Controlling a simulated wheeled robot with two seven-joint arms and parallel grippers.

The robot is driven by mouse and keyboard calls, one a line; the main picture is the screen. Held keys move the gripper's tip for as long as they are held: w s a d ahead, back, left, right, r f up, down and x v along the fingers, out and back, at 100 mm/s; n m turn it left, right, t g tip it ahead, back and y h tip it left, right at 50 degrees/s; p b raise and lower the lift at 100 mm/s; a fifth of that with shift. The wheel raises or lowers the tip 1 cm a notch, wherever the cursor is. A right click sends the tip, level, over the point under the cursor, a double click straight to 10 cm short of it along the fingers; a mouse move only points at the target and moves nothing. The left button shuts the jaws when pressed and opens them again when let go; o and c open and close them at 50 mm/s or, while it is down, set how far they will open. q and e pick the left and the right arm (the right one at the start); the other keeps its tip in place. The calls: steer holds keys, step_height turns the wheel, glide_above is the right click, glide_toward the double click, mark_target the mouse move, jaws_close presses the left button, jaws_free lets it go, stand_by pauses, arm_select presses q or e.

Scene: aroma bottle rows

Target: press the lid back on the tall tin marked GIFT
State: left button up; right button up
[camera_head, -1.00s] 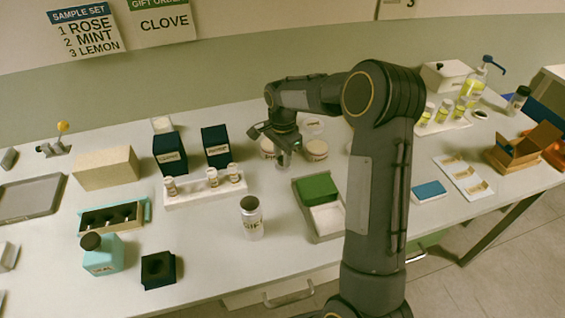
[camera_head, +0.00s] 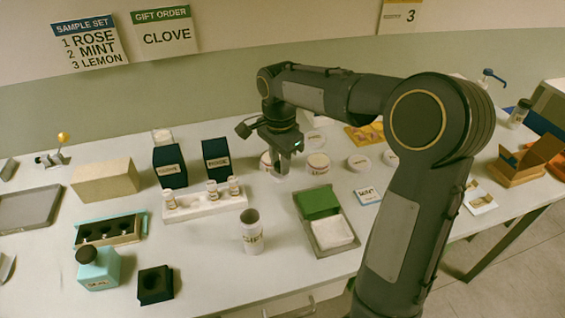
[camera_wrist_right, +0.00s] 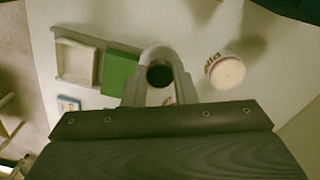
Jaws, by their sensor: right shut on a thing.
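The tall tin marked GIFT (camera_head: 252,232) stands upright on the table, left of the green-and-white tray. It is pale, its label is small and blurred, and its top is an open dark mouth. My right gripper (camera_head: 284,168) is above the table, behind and a little right of the tin, apart from it. In the right wrist view its fingers (camera_wrist_right: 160,88) are shut on a small round thing (camera_wrist_right: 160,75) with a dark middle, which looks like the lid. The fingers hide part of it. My left gripper is not in view.
Round jars (camera_head: 318,163) stand beside and behind the gripper; one shows in the wrist view (camera_wrist_right: 226,72). The tray with the green block (camera_head: 317,201) lies right of the tin. A bottle rack (camera_head: 204,206) and two dark boxes (camera_head: 217,164) are to its left. Table before the tin is clear.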

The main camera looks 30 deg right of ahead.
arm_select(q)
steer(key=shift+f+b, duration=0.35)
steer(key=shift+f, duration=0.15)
arm_select(e)
steer(key=s+a+r, duration=0.3)
steer(key=s, duration=0.2)
steer(key=shift+a, duration=0.4)
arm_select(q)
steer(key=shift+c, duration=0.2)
arm_select(e)
steer(key=shift+s, duration=0.1)
